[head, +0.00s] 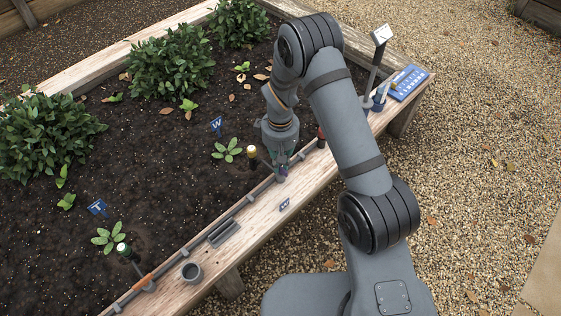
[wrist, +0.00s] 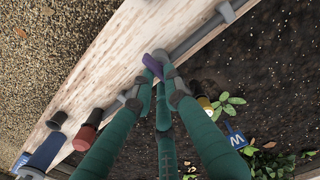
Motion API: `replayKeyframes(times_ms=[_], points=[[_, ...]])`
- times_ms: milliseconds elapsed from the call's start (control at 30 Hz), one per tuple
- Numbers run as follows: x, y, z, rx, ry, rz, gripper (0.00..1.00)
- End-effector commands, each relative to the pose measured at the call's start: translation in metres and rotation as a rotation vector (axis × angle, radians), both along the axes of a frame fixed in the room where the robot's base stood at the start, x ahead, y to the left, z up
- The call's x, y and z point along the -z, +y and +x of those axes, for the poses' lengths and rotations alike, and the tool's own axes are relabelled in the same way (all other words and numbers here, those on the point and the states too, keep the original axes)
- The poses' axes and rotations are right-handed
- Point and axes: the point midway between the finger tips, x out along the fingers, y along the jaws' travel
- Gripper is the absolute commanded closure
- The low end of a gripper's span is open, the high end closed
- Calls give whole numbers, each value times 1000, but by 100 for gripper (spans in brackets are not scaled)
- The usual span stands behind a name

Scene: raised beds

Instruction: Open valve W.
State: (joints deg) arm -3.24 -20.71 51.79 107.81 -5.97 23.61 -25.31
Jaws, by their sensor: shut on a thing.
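Valve W has a purple lever (head: 283,172) on the grey pipe along the bed's wooden rim, beside the small W plate (head: 284,203). My gripper (head: 281,168) reaches down to it and is shut on the lever. In the wrist view the green fingers (wrist: 160,82) close around the purple lever (wrist: 151,64), whose free end sticks out over the wood. The lever looks crosswise to the pipe (wrist: 200,41). The fingers hide the valve body. A blue W sign (head: 216,124) stands in the soil by a small plant (head: 227,150).
A yellow-topped post (head: 251,152) and a red-topped one (head: 321,138) stand close to my gripper. An orange lever (head: 142,281) lies along the pipe near the T sign (head: 97,207). A grey cup (head: 191,272), a grey tray (head: 224,233) and a blue panel (head: 408,82) sit on the rim.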

Motion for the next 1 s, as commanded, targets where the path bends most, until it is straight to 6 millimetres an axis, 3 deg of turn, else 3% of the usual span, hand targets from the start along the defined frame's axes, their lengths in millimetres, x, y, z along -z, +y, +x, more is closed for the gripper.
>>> replayKeyframes(times_ms=[467,500,833,1000], points=[[0,0,0,-18,0,0,100],[0,0,0,-18,0,0,87],[0,0,0,-15,0,0,68],[0,0,0,-15,0,0,68]])
